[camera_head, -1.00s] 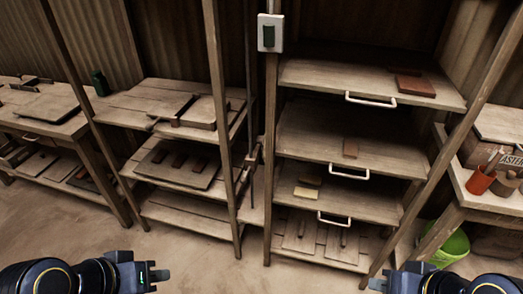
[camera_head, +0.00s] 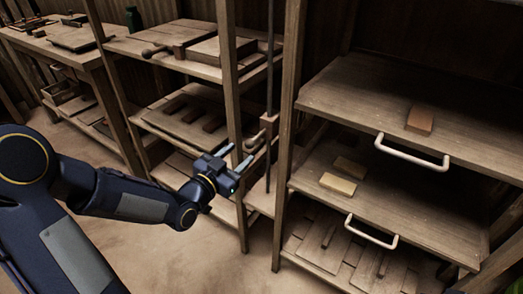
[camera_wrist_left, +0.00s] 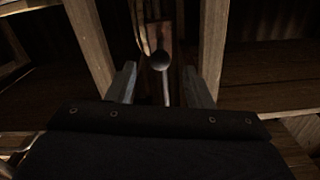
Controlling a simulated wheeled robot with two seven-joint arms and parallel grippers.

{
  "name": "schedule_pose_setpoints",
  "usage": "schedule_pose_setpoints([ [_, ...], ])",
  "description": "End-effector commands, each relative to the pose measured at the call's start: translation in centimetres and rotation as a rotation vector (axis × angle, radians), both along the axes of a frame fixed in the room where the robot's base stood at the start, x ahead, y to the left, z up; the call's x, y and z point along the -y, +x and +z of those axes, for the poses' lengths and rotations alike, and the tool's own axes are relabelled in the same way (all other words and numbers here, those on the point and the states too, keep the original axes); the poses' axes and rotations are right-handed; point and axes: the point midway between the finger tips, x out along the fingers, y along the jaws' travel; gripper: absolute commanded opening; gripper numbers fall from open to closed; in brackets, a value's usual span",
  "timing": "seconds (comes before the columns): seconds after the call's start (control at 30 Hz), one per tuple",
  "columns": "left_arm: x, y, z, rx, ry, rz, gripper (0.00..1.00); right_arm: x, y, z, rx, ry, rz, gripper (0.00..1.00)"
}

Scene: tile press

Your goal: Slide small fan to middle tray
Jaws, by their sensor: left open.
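The middle tray (camera_head: 355,92) is a wooden pull-out board with a pale handle (camera_head: 412,153) in the right rack of the head view. A reddish-brown tile (camera_head: 420,121) lies on it. I cannot make out a fan in either view. My left gripper (camera_head: 236,158) is open and empty, in front of the gap between the two racks. A dark round knob (camera_wrist_left: 160,61) on a rod shows between and beyond its fingers in the left wrist view. I cannot tell whether they touch. My right gripper is out of view.
A lower tray (camera_head: 440,228) holds pale yellow tiles (camera_head: 338,184). Upright posts (camera_head: 286,150) stand on both sides of the gap. The left rack carries a wooden block (camera_head: 222,48) and dark bars. The floor (camera_head: 200,262) in front is clear.

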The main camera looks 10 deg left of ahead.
Motion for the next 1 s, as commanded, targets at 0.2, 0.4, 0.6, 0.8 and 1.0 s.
schedule_pose_setpoints([
  [0.2,1.0,2.4,0.1,0.009,-0.003,-0.003,0.47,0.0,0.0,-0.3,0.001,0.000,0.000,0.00],
  [0.4,2.0,5.4,0.1,0.007,-0.004,-0.003,0.47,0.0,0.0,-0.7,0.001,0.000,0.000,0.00],
  [0.6,2.6,7.0,0.1,0.006,-0.003,-0.001,0.47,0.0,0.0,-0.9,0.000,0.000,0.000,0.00],
  [0.8,2.6,7.3,0.1,0.005,-0.003,0.000,0.47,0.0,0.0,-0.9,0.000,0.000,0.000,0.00],
  [1.0,2.6,7.2,0.1,0.005,-0.003,0.000,0.32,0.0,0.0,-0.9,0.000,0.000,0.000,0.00],
])
